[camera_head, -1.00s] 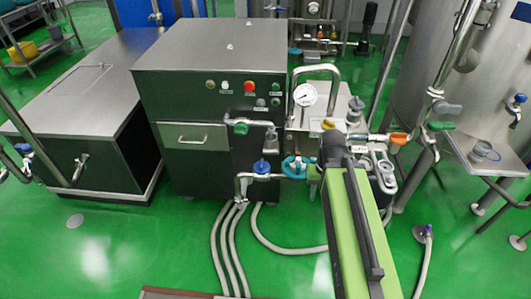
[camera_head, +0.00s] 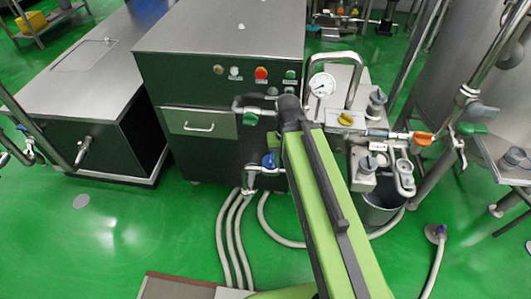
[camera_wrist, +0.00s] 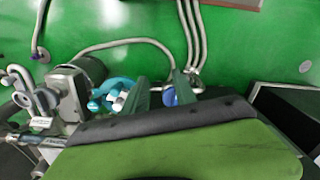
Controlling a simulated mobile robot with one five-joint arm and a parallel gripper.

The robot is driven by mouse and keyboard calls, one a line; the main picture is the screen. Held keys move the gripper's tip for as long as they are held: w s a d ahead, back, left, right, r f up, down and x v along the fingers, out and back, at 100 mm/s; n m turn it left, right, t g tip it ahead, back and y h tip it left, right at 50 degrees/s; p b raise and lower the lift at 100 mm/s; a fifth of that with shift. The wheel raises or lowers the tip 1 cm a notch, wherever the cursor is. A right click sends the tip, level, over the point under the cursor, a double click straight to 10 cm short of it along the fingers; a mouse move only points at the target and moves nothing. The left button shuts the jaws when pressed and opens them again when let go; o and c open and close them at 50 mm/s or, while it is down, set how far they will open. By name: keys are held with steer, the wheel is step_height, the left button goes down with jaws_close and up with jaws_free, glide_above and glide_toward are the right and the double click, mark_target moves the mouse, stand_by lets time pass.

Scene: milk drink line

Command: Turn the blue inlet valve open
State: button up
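A blue valve knob (camera_head: 268,160) sits on the metal pipe at the front of the dark cabinet, just left of my arm. It also shows in the wrist view (camera_wrist: 170,97), partly hidden behind a finger. A teal handwheel (camera_wrist: 117,90) is beside it in the wrist view; my arm hides it in the head view. My gripper (camera_wrist: 157,88) has two green fingers standing apart, with the blue knob seen between them, nearer the right finger. I cannot tell whether either finger touches it. In the head view my arm hides the fingers.
The dark cabinet (camera_head: 215,75) with buttons stands behind the pipe. A pressure gauge (camera_head: 322,85), a yellow knob (camera_head: 345,119) and an orange handle (camera_head: 422,139) are at the right. Grey hoses (camera_head: 233,238) run over the green floor. A bucket (camera_head: 381,210) stands under the pump.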

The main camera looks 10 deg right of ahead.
steer(key=r+m+p, duration=0.1)
steer(key=m, duration=0.2)
glide_above(271, 158)
step_height(271, 158, down, 16)
steer(key=b, duration=1.6)
steer(key=shift+w, duration=0.15)
steer(key=shift+r, duration=0.1)
steer(key=shift+c, duration=0.4)
